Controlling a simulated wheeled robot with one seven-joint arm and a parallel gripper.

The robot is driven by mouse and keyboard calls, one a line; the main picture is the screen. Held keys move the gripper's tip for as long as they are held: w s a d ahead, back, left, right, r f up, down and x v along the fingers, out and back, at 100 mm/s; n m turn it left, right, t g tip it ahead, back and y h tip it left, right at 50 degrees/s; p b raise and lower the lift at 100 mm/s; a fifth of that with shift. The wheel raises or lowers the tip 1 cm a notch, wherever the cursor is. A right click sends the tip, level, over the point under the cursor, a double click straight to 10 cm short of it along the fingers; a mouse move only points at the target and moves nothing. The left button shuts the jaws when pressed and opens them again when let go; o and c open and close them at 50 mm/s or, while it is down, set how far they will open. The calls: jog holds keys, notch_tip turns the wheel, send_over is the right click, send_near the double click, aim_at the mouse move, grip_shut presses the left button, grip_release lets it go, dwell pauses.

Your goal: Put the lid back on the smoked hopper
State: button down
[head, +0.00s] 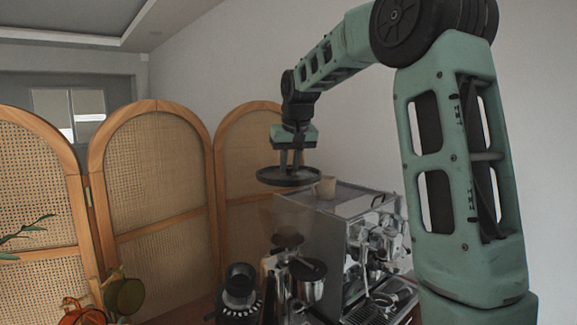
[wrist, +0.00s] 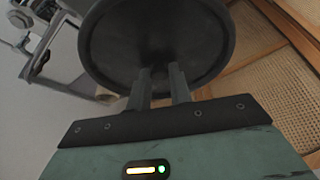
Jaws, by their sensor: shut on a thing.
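The lid (head: 289,177) is a dark round disc with a raised rim. My gripper (head: 290,162) is shut on it from above, and the lid hangs roughly level. In the wrist view the lid (wrist: 150,25) fills the upper middle, with the fingertips (wrist: 162,75) at its centre. The smoked hopper (head: 283,218) is a see-through, faint cone on the grinder below the lid. The lid appears above the hopper and apart from it. How well they line up in depth is hard to tell, and the lid hides the hopper in the wrist view.
A steel espresso machine (head: 345,225) stands right of the hopper, with a small beige cup (head: 326,187) on top close to the lid. A dark grinder (head: 240,290) stands at the front left. A cane folding screen (head: 155,190) is behind.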

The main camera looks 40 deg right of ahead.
jog(key=shift+w+f, duration=0.1)
jog(key=shift+w, duration=0.2)
notch_tip(320, 180, down, 6)
jog(key=b, duration=0.5)
jog(key=shift+s+f, duration=0.1)
jog(key=shift+f, duration=0.1)
dwell(2.4)
jog(key=c, duration=0.7)
grip_release()
jog(key=shift+a+r+p, duration=0.1)
jog(key=shift+r+p, duration=2.9)
jog(key=shift+r, duration=0.55)
